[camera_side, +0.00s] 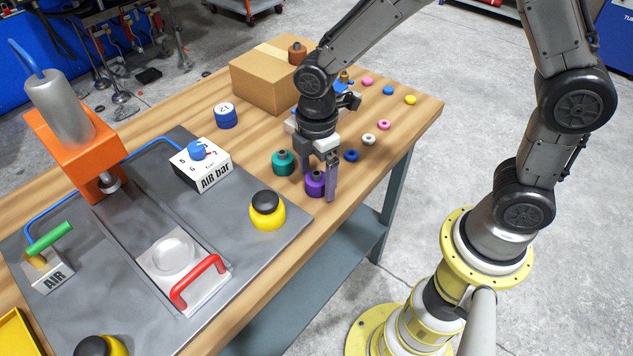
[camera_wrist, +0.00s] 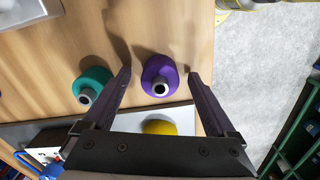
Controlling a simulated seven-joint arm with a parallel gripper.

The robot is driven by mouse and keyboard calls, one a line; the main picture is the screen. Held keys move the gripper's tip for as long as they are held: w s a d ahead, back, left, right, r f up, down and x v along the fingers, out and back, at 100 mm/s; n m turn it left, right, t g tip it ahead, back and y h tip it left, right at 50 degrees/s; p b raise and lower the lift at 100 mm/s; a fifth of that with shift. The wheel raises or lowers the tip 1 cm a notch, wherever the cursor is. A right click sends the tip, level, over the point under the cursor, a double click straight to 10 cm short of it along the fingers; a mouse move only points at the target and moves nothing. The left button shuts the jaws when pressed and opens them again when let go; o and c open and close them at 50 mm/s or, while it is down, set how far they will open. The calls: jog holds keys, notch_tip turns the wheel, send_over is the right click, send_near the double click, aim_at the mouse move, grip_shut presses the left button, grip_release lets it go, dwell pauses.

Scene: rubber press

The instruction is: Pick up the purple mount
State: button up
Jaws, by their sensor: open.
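The purple mount (camera_side: 314,184) stands upright on the wooden table, near the right edge of the grey press plate. It also shows in the wrist view (camera_wrist: 159,75), with a grey metal neck on top. My gripper (camera_side: 318,182) is open around the purple mount, one finger on each side. In the wrist view the fingers (camera_wrist: 158,73) are spread with the purple mount between their tips, and a gap shows on both sides of it. The side view shows part of the mount hidden behind a finger.
A teal mount (camera_side: 283,162) stands close to the left of my gripper, just outside the left finger in the wrist view (camera_wrist: 92,86). A yellow and black button (camera_side: 267,210) sits on the press plate (camera_side: 235,232). Small colored rings and a cardboard box (camera_side: 262,85) lie farther back.

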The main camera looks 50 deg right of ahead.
grip_shut()
dwell(0.5)
jog(key=shift+r, duration=0.1)
